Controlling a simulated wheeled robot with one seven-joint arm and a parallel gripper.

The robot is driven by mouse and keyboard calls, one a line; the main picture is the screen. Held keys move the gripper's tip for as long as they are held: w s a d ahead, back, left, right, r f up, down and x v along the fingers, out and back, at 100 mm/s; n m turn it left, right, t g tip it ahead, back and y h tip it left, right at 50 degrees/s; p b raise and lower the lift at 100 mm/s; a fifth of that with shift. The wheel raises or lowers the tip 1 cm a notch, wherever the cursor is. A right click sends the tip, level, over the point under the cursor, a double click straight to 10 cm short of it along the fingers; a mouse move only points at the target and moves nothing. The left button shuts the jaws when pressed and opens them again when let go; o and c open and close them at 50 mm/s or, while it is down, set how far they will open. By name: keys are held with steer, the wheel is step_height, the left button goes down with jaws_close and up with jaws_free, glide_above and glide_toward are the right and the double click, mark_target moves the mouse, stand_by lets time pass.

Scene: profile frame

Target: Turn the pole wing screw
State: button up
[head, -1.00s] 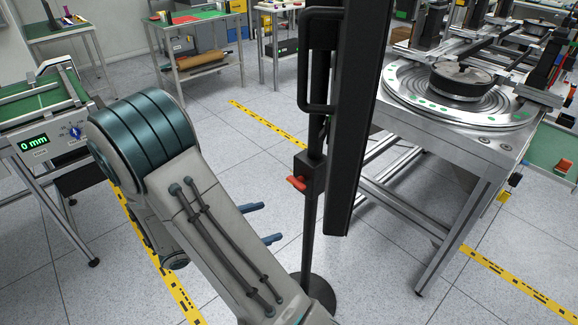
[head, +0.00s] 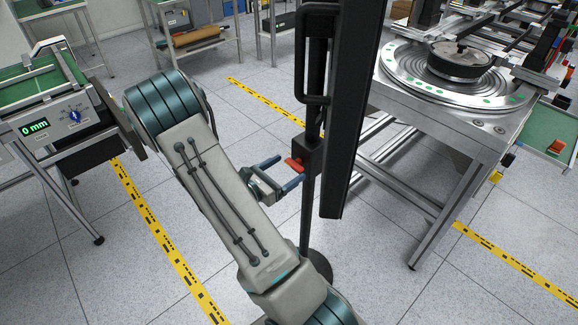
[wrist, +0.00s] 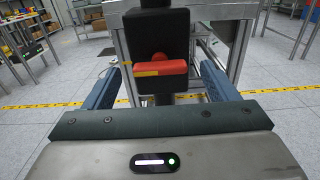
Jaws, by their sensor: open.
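The red wing screw (head: 294,164) sticks out from a black clamp block (head: 310,157) on the upright black pole (head: 307,215). In the wrist view the wing screw (wrist: 160,68) lies nearly level, on the front of the black block (wrist: 160,40). My gripper (head: 280,171) is open, its two blue fingers pointing at the screw. In the wrist view the fingers (wrist: 161,75) stand apart to the left and right of the screw, with a gap on both sides. Nothing is held. In the head view the fingertips are close to the screw; contact cannot be told.
A tall black panel with a handle (head: 345,110) stands right beside the pole. A metal table with a round turntable (head: 440,95) is behind to the right. A green-topped machine (head: 45,110) stands at the left. The floor between is open, with yellow tape (head: 150,215).

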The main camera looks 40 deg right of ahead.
mark_target(296, 164)
steer(key=shift+w+d, duration=0.1)
steer(key=shift+d, duration=0.95)
